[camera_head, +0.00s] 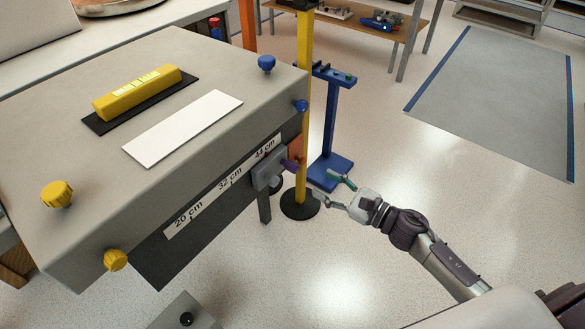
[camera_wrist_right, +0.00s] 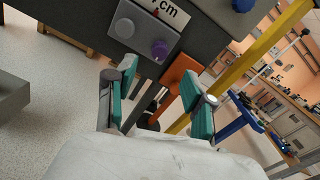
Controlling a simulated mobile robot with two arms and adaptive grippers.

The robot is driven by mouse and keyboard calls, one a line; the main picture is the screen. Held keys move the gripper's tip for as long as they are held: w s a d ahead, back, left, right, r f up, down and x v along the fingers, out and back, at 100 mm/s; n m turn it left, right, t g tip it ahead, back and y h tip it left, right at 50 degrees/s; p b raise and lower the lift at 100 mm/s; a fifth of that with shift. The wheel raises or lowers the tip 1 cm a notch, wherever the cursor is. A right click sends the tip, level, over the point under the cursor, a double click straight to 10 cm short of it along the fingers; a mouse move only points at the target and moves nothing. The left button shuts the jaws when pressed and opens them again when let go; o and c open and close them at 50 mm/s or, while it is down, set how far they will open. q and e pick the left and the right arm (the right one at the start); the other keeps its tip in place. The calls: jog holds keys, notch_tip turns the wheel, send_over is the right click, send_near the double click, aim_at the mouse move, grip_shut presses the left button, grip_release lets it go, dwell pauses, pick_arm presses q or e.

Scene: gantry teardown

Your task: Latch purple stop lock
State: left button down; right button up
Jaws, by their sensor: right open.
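The purple stop lock (camera_head: 291,166) is a small purple knob on the grey stop block (camera_head: 266,174), at the 44 cm end of the scale strip on the grey machine's side. In the right wrist view the purple lock (camera_wrist_right: 160,50) sits on the grey block (camera_wrist_right: 138,30), beside a round grey knob (camera_wrist_right: 124,27). My right gripper (camera_head: 323,187) is open and empty, to the right of the lock and apart from it. Its two green-padded fingers (camera_wrist_right: 160,85) spread below the lock in the wrist view. My left gripper is not in view.
A yellow post (camera_head: 304,110) on a round black base (camera_head: 300,206) stands close by the block and my right gripper. A blue stand (camera_head: 329,130) is behind it. An orange part (camera_wrist_right: 177,85) shows below the block.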

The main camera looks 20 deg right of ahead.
aim_at(297, 170)
jog(key=x, duration=1.1)
grip_shut()
